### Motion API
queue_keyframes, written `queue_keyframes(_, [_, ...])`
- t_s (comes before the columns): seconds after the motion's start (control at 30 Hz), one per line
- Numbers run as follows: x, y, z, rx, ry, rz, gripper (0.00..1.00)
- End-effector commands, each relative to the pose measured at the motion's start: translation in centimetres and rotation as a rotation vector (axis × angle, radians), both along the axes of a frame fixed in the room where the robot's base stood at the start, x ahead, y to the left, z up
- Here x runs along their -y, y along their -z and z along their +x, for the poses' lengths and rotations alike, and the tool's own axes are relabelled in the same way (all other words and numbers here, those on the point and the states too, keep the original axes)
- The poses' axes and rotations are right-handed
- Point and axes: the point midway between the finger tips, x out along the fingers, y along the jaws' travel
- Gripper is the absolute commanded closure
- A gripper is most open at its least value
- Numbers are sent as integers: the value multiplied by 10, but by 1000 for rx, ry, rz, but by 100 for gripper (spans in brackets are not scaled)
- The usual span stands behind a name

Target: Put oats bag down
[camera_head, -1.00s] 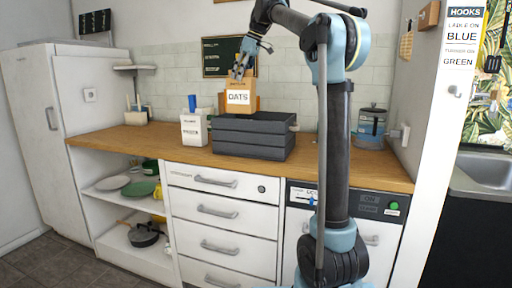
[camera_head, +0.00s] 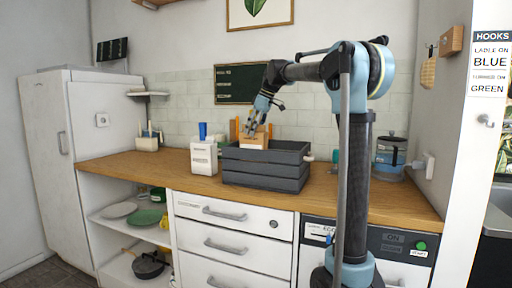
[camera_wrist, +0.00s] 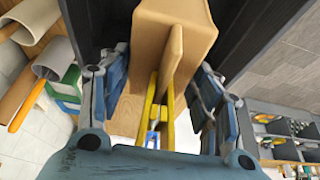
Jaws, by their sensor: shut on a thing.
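The oats bag (camera_head: 256,141) is a tan paper bag. In the head view its top shows above the dark grey slatted crate (camera_head: 265,172) on the wooden counter, and its lower part is hidden behind the crate's front wall. My gripper (camera_head: 252,127) points down over the crate, its fingers at the bag's top. In the wrist view the bag (camera_wrist: 172,40) extends from between the fingers of my gripper (camera_wrist: 155,95), with dark crate walls on both sides. I cannot tell if the bag touches the crate floor.
A white container (camera_head: 204,158) with a blue top stands just left of the crate. Upright wooden boards (camera_head: 235,128) show behind the crate. The counter (camera_head: 120,166) is mostly clear at the left.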

Motion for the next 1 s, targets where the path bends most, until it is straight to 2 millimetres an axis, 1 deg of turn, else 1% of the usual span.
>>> queue_keyframes(0.23, [0, 14, 0, 0, 0, 0, 100])
queue_keyframes(0.5, [0, 47, 0, 0, 0, 0, 100])
queue_keyframes(0.73, [0, 49, 0, 0, 0, 0, 100])
queue_keyframes(0.77, [0, 49, 0, 0, 0, 0, 35])
queue_keyframes(0.8, [0, 49, 0, 0, 0, 0, 26])
queue_keyframes(0.83, [0, 49, 0, 0, 0, 0, 22])
queue_keyframes(1.0, [0, 49, 0, 0, 0, 0, 22])
